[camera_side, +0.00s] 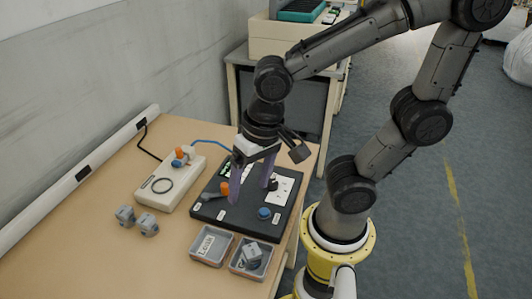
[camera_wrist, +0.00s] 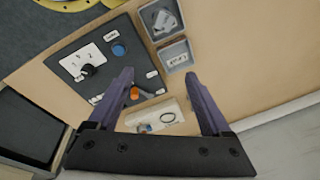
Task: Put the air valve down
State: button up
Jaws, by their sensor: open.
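A valve with an orange handle (camera_side: 224,187) and a grey body lies at the left part of the black panel (camera_side: 232,216); I take it for the air valve. Its orange part also shows in the wrist view (camera_wrist: 134,93), close to the left finger. My gripper (camera_side: 252,188) has two purple fingers, spread apart, above the panel. In the wrist view the space between the fingertips (camera_wrist: 160,77) is empty. One finger stands close beside the valve in the side view; whether they touch I cannot tell.
The panel also bears a black knob (camera_wrist: 87,70) on a white plate and a blue button (camera_side: 264,213). A white box (camera_side: 168,185) with another orange piece stands left. Two grey bins (camera_side: 212,246) (camera_side: 250,260) are in front. Two grey blocks (camera_side: 148,224) (camera_side: 125,214) lie left, with bare table around.

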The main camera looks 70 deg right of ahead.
jog(key=s+d+r+n+t, duration=0.2)
jog(key=d+r+n+t, duration=0.1)
jog(key=d+r+n, duration=0.2)
jog(key=shift+d+r+n+t+h, duration=0.3)
jog(key=shift+d+r+n+h, duration=0.1)
jog(key=shift+d+r, duration=0.45)
dwell(0.6)
